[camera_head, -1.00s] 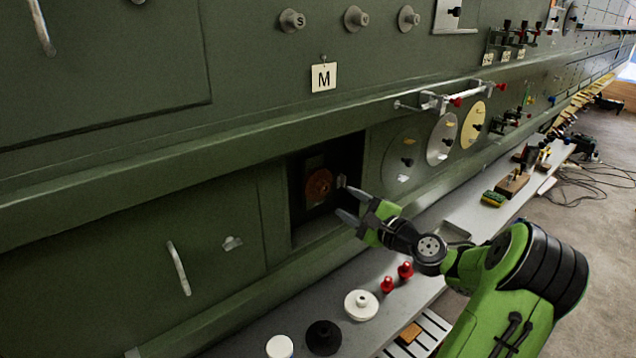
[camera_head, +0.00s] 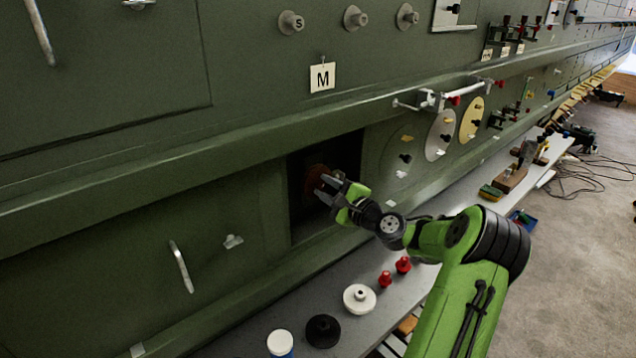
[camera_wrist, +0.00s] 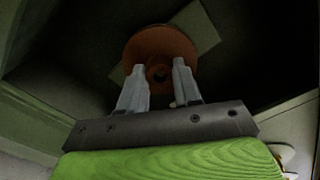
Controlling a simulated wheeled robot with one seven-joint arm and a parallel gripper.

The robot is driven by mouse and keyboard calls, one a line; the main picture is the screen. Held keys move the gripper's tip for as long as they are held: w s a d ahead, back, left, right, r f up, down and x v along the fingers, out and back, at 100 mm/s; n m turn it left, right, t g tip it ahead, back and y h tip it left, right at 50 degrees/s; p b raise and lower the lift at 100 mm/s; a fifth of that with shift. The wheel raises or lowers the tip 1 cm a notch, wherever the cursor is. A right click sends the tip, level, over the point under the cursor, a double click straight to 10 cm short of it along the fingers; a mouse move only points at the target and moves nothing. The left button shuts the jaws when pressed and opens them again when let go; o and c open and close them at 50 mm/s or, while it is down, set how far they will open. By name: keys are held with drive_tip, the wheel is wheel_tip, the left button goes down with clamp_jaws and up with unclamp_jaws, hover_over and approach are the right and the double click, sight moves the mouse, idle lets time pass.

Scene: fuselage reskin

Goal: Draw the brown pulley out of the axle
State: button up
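The brown pulley (camera_head: 316,178) sits inside a dark square recess in the green fuselage wall. In the wrist view the pulley (camera_wrist: 160,48) is a round brown disc with a dark centre hole, in front of a pale square plate (camera_wrist: 195,22). The axle itself is hard to make out. My gripper (camera_head: 325,190) reaches into the mouth of the recess. In the wrist view its two grey fingers (camera_wrist: 158,75) are apart, with their tips over the lower part of the disc, either side of the hub. Contact cannot be told.
The recess edges (camera_head: 290,215) closely surround my gripper. Below, a grey shelf (camera_head: 380,305) holds a white disc (camera_head: 359,298), a black disc (camera_head: 323,331), a white-topped jar (camera_head: 280,343) and red knobs (camera_head: 403,265). A card marked M (camera_head: 322,77) hangs above.

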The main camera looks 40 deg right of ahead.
sight(324, 185)
drive_tip(key=c, duration=0.4)
drive_tip(key=shift+s, duration=0.8)
clamp_jaws()
drive_tip(key=shift+s, duration=0.2)
drive_tip(key=shift+s+b, duration=0.4)
drive_tip(key=shift+s, duration=0.65)
drive_tip(key=shift+s, duration=1.55)
